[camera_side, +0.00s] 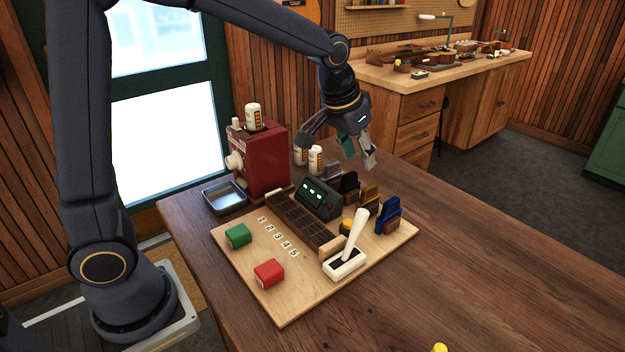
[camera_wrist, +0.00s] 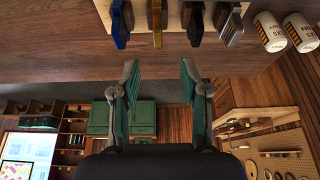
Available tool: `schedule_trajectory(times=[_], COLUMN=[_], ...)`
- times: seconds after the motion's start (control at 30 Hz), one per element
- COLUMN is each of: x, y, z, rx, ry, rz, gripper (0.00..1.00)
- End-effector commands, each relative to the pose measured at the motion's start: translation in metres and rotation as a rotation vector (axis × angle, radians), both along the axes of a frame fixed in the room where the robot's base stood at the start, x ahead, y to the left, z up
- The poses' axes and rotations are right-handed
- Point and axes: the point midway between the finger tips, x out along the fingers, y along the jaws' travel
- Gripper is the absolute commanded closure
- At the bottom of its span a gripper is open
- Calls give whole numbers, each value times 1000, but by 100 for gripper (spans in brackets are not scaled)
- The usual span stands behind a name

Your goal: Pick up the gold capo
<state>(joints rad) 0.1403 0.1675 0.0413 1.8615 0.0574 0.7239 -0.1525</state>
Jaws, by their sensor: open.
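The gold capo (camera_side: 369,192) stands in a row of capos on the wooden board, between a black capo (camera_side: 348,184) and a blue capo (camera_side: 389,213). The gold capo also shows at the top of the wrist view (camera_wrist: 157,20), cut off by the frame's edge, roughly in line with the gap between my fingers. My gripper (camera_side: 340,152) is in the air above and behind the row in the side view, apart from the capos. In the wrist view my gripper (camera_wrist: 159,76) is open, with nothing between its fingers.
A silver capo (camera_wrist: 231,24) ends the row. White canisters (camera_side: 315,159) stand close by, beneath my gripper. The board (camera_side: 285,305) also holds a fretboard, a dark display box, a white lever (camera_side: 355,238), and green and red blocks. The table's right side (camera_side: 480,240) is clear.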

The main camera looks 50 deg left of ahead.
Motion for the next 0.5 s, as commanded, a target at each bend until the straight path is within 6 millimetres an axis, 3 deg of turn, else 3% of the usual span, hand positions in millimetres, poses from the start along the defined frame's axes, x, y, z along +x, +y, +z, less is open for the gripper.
schedule_trajectory(times=[0.2,0.5], x=[17,29], y=[1,-1], z=[-45,-69], rx=[0,1], ry=[4,2], rz=[1,0], gripper=[55,55])
